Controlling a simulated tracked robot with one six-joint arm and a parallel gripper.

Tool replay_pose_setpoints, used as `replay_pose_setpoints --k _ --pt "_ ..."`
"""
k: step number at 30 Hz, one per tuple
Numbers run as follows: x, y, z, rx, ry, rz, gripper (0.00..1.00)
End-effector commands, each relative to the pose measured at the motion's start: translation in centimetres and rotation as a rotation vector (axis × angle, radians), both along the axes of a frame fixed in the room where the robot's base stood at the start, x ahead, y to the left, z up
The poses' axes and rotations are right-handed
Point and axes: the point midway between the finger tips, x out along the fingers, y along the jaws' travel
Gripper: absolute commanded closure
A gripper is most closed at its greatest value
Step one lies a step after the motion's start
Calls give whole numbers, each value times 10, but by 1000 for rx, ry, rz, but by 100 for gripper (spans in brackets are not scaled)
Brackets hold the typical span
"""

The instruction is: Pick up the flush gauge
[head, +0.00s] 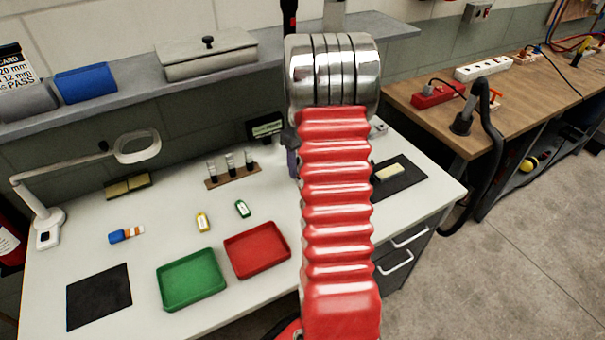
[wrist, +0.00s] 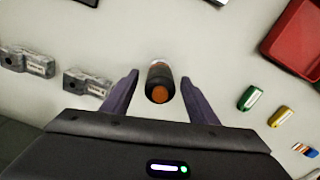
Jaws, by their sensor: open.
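A short dark cylinder with an orange-brown end (wrist: 159,84), which I take to be the flush gauge, stands on the pale worktop in the wrist view. It sits between the two purple-grey fingers of my gripper (wrist: 160,77). The fingers are open, with a visible gap on each side of the cylinder. In the head view my red arm hides the cylinder and most of the gripper.
Two grey metal blocks (wrist: 88,83) (wrist: 27,62) lie left of the gripper in the wrist view. The worktop also holds a red tray (head: 257,250), a green tray (head: 191,280), a green tag (head: 242,209), a yellow tag (head: 202,222) and a vial rack (head: 233,176).

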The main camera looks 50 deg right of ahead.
Motion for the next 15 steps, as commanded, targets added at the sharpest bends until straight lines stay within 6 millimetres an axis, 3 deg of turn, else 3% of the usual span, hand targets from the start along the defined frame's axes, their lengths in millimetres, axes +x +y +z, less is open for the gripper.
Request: replay_pose_setpoints --k 6,15 --pt "-1 0 -28 2 2 0 46" --pt "-1 0 -33 0 0 -1 46"
